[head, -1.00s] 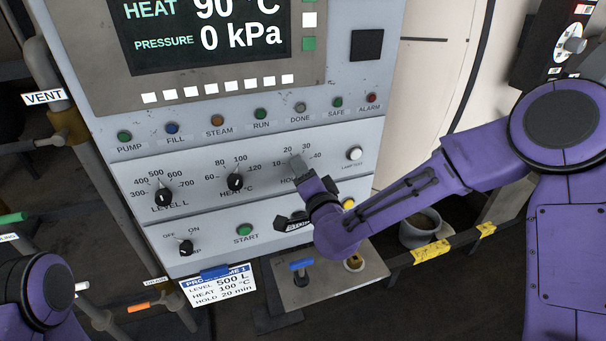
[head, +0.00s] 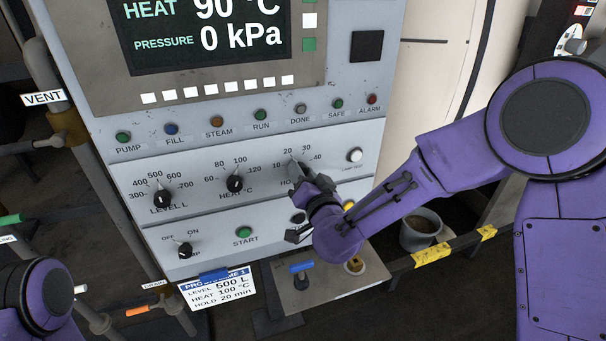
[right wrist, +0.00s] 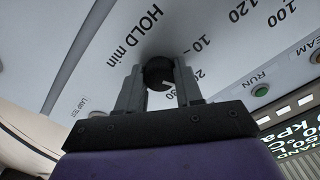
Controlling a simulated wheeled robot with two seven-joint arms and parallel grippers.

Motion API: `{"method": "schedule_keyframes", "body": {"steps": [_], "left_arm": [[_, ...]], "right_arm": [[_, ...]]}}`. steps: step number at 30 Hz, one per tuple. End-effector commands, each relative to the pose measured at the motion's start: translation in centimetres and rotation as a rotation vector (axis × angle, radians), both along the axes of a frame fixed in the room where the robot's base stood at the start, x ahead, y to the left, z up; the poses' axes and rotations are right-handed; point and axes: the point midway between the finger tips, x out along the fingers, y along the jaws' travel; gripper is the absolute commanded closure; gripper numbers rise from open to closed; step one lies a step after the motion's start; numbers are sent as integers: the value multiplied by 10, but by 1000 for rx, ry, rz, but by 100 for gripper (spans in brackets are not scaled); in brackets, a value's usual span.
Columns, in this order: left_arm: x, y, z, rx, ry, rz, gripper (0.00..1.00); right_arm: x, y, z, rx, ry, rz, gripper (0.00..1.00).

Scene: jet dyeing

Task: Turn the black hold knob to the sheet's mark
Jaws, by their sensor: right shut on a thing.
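The black hold knob (right wrist: 157,72) shows in the right wrist view below the words HOLD min. My right gripper (right wrist: 158,82) is shut on it, one finger on each side. The knob's short white pointer line faces the 20-to-30 side of the scale; its exact mark is hard to tell. In the head view my right gripper (head: 299,172) covers the knob and part of its label. The sheet (head: 218,288) hangs under the panel and reads HOLD 20 min. My left gripper is out of view; only purple arm parts show at lower left.
The level knob (head: 160,197) and heat knob (head: 235,183) sit left of my right gripper on the same panel. The green start button (head: 242,232) is below. A lower shelf (head: 325,290) carries a blue-handled valve (head: 301,268). A grey bucket (head: 420,232) stands to the right.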

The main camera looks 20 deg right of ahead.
Motion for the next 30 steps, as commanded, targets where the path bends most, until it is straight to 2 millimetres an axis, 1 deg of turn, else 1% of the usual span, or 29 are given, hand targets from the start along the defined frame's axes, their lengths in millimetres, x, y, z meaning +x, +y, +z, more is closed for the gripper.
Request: {"method": "schedule_keyframes", "body": {"steps": [1,10,11,12,13,20,23,26,29,30], "left_arm": [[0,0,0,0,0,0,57],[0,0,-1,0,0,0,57],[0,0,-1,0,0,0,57],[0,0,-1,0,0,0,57],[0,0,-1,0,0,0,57],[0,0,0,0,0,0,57],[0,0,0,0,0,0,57],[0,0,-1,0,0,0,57],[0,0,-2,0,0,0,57],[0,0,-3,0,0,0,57]], "right_arm": [[-2,1,-4,-5,8,4,95],[-2,1,-4,-5,10,3,95],[-2,1,-4,-5,11,4,61],[-2,1,-4,-4,11,4,48],[-2,1,-4,-4,10,3,39],[-1,0,-2,-3,5,2,39],[-4,0,-2,-3,4,1,39],[-17,0,-2,-3,5,2,39],[-42,-1,-2,-5,6,4,39],[-53,-1,-2,-5,6,4,39]]}}
